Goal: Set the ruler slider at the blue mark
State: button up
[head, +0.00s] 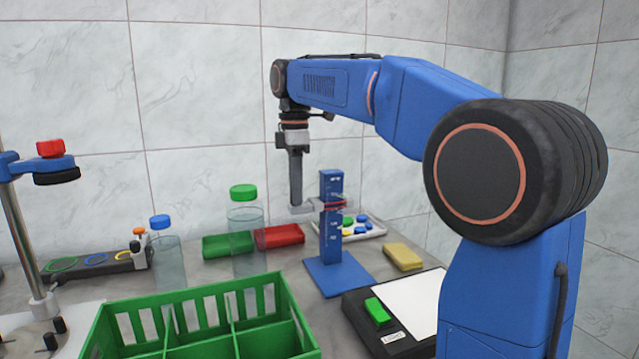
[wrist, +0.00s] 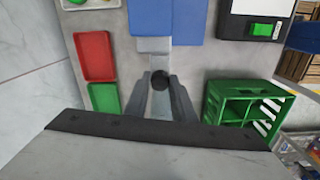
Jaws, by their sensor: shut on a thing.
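The blue ruler post (head: 331,240) stands upright on a flat blue base (head: 338,276) on the counter, with pale marks down its face. The slider (head: 333,204) sits around the upper half of the post, with red and dark edges showing. My gripper (head: 302,209) is at its left side, level with it. I cannot make out the blue mark on the ruler.
A green tray (head: 228,244) and a red tray (head: 279,237) lie behind. Clear bottles (head: 247,240) stand left of the ruler. A green divided crate (head: 200,293) is in front. A box with a green button (head: 377,311) and a yellow sponge (head: 403,256) are at right.

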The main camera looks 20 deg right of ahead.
jog(key=shift+f, duration=1.05)
jog(key=o, duration=0.8)
jog(key=shift+o, duration=0.2)
jog(key=shift+r, duration=4)
